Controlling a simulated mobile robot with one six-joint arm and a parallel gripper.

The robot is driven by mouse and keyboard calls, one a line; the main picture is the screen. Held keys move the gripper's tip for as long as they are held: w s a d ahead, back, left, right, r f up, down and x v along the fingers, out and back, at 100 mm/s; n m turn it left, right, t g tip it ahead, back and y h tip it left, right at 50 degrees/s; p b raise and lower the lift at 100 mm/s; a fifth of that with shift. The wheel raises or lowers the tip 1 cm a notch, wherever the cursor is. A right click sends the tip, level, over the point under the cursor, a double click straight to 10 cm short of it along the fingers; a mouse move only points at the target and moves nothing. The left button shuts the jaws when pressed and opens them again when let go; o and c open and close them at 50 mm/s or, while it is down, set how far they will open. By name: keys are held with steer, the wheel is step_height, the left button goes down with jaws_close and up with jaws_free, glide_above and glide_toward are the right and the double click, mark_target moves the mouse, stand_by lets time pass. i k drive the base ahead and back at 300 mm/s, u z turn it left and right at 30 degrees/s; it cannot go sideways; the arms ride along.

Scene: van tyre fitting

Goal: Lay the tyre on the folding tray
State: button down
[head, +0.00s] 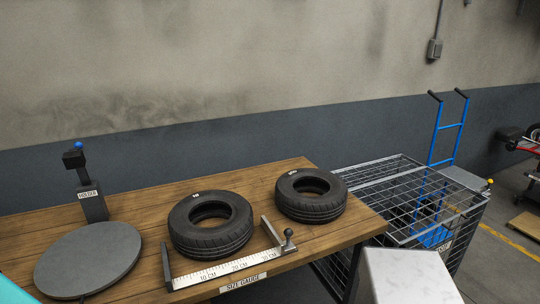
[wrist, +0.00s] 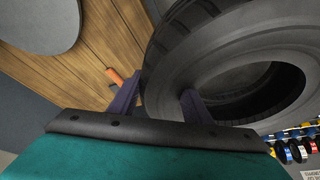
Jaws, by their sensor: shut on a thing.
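My gripper (wrist: 160,100) is shut on the wall of a black tyre (wrist: 225,65) in the wrist view. One purple finger is outside the tread and the other reaches into the tyre's opening. This tyre is tilted and partly cut off by the frame; I do not see it in the head view. Two other black tyres lie flat on the wooden bench in the head view, a left one (head: 183,235) and a right one (head: 318,212). I cannot make out a folding tray for certain in either view.
The bench (head: 130,215) carries a round grey plate (head: 88,260), a holder post (head: 93,205) and a size gauge (head: 215,272). A wire cage (head: 465,215) and blue hand truck (head: 448,130) stand right. A pale block (head: 410,275) is at the bottom. Coloured rolls (wrist: 295,150) show in the wrist view.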

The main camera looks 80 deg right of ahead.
mark_target(461, 178)
steer(key=u, duration=0.05)
steer(key=k, duration=1.7)
steer(key=z, duration=2.6)
